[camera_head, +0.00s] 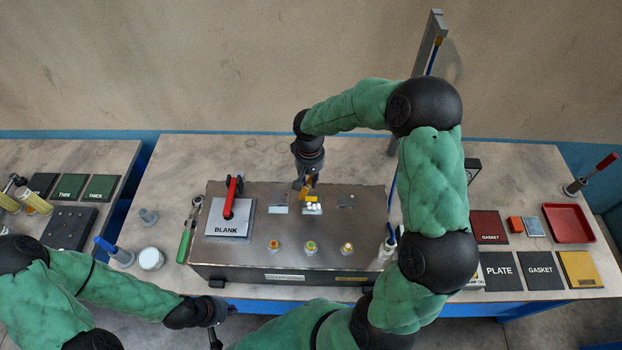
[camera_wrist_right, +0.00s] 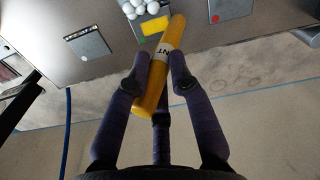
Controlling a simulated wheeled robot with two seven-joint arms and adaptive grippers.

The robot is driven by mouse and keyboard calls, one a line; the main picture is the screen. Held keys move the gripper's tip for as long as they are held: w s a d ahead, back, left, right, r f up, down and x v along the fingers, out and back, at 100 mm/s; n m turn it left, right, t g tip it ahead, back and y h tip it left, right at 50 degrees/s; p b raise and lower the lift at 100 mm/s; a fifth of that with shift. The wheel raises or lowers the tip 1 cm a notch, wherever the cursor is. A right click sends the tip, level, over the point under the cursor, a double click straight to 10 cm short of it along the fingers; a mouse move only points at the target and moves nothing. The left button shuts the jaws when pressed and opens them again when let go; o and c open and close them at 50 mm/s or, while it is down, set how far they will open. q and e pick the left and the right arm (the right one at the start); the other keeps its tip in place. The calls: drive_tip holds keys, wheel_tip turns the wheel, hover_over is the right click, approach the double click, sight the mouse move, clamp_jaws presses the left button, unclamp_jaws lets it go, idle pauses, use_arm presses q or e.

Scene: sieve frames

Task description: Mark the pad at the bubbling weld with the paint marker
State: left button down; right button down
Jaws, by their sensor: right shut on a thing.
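My right gripper (camera_head: 306,184) is shut on the yellow paint marker (camera_head: 308,188), just above the back part of the box top. The marker also shows in the right wrist view (camera_wrist_right: 163,65), tilted between the fingers, with part of a white label visible. White bubbles (camera_head: 313,207) cover the middle plate; they also show in the right wrist view (camera_wrist_right: 132,7). A yellow patch (camera_wrist_right: 155,26) lies on this plate beside the bubbles and the marker's far end. I cannot tell whether the marker touches it. My left gripper (camera_head: 216,330) is low at the front, its jaws unclear.
Two other small plates (camera_head: 277,209) (camera_head: 346,200) flank the bubbling one and show no bubbles. Several round buttons (camera_head: 310,247) line the box front. A red-handled BLANK plate (camera_head: 230,218) sits at left. A post (camera_head: 430,45) stands behind; a red tray (camera_head: 568,223) lies right.

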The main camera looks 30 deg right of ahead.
drive_tip(key=r+p, duration=0.1)
drive_tip(key=r, duration=0.1)
drive_tip(key=r+p, duration=0.1)
drive_tip(key=r, duration=0.1)
drive_tip(key=shift+d+r, duration=0.2)
drive_tip(key=shift+r, duration=0.1)
drive_tip(key=shift+w+a+r+p, duration=0.15)
drive_tip(key=shift+r+p, duration=0.7)
drive_tip(key=shift+r, duration=0.6)
drive_tip(key=shift+s+r, duration=0.2)
drive_tip(key=shift+r, duration=0.35)
drive_tip(key=shift+w+f, duration=0.1)
